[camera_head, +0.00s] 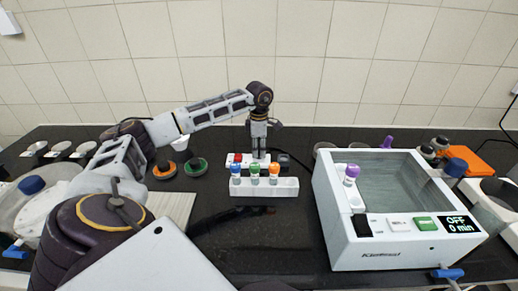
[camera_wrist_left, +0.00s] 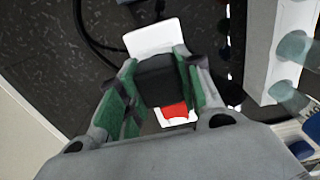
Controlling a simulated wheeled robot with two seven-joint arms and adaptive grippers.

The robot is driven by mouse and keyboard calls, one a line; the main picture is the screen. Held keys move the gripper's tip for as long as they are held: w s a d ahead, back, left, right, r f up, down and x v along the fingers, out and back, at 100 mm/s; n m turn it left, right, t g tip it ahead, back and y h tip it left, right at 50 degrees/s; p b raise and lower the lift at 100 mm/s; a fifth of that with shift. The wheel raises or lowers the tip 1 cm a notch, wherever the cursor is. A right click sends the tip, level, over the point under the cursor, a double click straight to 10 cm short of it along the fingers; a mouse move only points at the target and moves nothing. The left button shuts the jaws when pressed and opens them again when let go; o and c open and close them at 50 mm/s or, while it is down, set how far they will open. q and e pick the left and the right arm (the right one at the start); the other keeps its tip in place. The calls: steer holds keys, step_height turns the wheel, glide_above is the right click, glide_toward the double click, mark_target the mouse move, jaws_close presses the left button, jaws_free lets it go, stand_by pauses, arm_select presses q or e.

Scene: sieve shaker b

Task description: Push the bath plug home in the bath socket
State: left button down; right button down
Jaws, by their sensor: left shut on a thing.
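My left gripper (camera_head: 258,155) points straight down at the white socket block (camera_head: 247,159) with red on it, at the back middle of the bench. In the left wrist view the gripper (camera_wrist_left: 158,85) is shut on the black bath plug (camera_wrist_left: 160,80), between its green finger pads. The white socket block (camera_wrist_left: 154,37) shows behind the plug, with a red part (camera_wrist_left: 175,110) at its near side. The plug is in line with the block; how deep it sits cannot be told. My right gripper is not in view.
A white rack (camera_head: 285,187) with several coloured-cap vials stands just in front of the socket block. A black piece with a cable (camera_head: 283,159) lies right of it. The white bath (camera_head: 385,257), its display reading OFF, stands at right. Dark bench is clear in front of the rack.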

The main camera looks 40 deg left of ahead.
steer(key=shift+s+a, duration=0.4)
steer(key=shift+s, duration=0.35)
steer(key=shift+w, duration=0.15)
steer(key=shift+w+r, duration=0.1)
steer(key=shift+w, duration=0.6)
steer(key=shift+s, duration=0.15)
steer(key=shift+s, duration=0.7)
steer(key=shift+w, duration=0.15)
